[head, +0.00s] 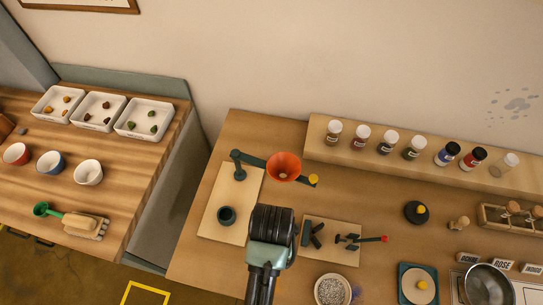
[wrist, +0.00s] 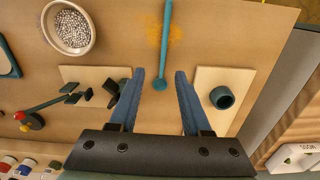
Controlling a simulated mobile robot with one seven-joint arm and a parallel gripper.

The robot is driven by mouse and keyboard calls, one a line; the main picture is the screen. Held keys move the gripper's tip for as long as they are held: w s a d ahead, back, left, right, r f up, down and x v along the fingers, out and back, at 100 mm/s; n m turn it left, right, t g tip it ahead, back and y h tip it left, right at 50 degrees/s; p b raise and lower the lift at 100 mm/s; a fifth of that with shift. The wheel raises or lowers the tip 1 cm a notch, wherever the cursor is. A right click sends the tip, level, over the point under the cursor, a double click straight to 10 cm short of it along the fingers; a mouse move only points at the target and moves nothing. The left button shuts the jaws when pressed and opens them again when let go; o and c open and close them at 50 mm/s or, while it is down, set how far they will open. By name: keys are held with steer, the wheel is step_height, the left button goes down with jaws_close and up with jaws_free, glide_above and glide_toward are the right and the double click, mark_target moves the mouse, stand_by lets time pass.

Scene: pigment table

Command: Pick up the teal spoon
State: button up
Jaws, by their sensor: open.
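The teal spoon (wrist: 165,45) lies on the wooden table in the wrist view, over an orange-yellow powder stain (wrist: 152,36). Its thin shaft runs up out of the top edge, and a small rounded end shows between my fingertips. My gripper (wrist: 160,74) is open and empty, with one blue finger on each side of that end. I cannot tell how far the fingers are above the table. In the head view my arm (head: 270,225) hides the spoon and my fingertips.
A board with a dark teal cup (head: 227,215) stands left of my arm, near an orange funnel (head: 284,167) on a teal arm. Right of it lies a board with black pieces (head: 313,235). A bowl of grey beads (head: 332,291) stands in front. Jars line the back shelf (head: 325,153).

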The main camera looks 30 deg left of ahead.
step_height(320, 180, down, 6)
steer(key=shift+r, duration=0.1)
steer(key=shift+a+f+p, duration=0.2)
steer(key=shift+f+p, duration=0.15)
steer(key=shift+f, duration=0.65)
steer(key=shift+a+f+p, duration=0.2)
steer(key=shift+f+p, duration=0.15)
steer(key=shift+f, duration=1.35)
jaws_close()
